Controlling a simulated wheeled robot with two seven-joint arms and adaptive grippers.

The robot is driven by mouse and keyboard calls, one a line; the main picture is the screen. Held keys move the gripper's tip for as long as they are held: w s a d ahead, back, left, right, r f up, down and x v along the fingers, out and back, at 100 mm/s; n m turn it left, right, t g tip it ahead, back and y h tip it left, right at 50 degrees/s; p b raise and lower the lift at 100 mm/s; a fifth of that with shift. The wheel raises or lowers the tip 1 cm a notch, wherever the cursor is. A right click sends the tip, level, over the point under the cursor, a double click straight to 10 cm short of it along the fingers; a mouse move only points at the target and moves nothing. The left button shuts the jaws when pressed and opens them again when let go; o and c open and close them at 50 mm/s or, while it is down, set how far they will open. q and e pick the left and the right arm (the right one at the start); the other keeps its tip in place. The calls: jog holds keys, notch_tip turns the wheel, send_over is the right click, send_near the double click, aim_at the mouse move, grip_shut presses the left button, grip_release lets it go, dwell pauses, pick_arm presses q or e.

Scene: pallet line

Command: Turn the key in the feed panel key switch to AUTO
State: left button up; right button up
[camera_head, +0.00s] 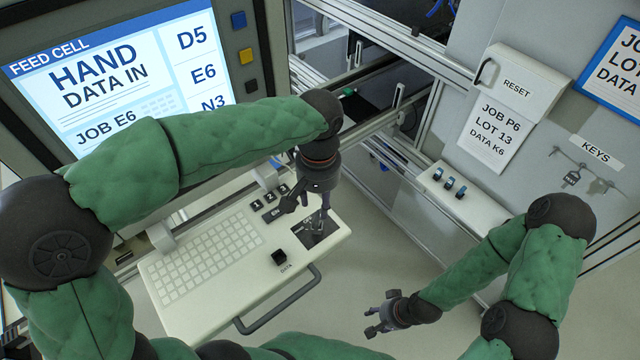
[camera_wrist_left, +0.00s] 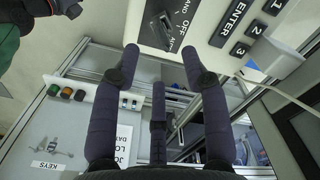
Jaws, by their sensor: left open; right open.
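The feed panel key switch is a dark plate (camera_head: 328,239) at the right end of the white keyboard panel. My right gripper (camera_head: 374,318) is open and empty, low and right of the panel.
The keyboard panel (camera_head: 190,315) has a black DATA knob (camera_head: 279,258) and a front handle (camera_head: 278,306). A screen (camera_head: 110,70) reading HAND DATA IN stands behind. Keys (camera_head: 571,178) hang on the right wall near a RESET box (camera_head: 520,85). A switch box (camera_head: 440,182) sits below.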

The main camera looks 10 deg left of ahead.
aim_at(319, 217)
pick_arm(q)
notch_tip(319, 217, down, 8)
jog(key=shift+w+r, duration=0.1)
dwell(0.4)
grip_shut()
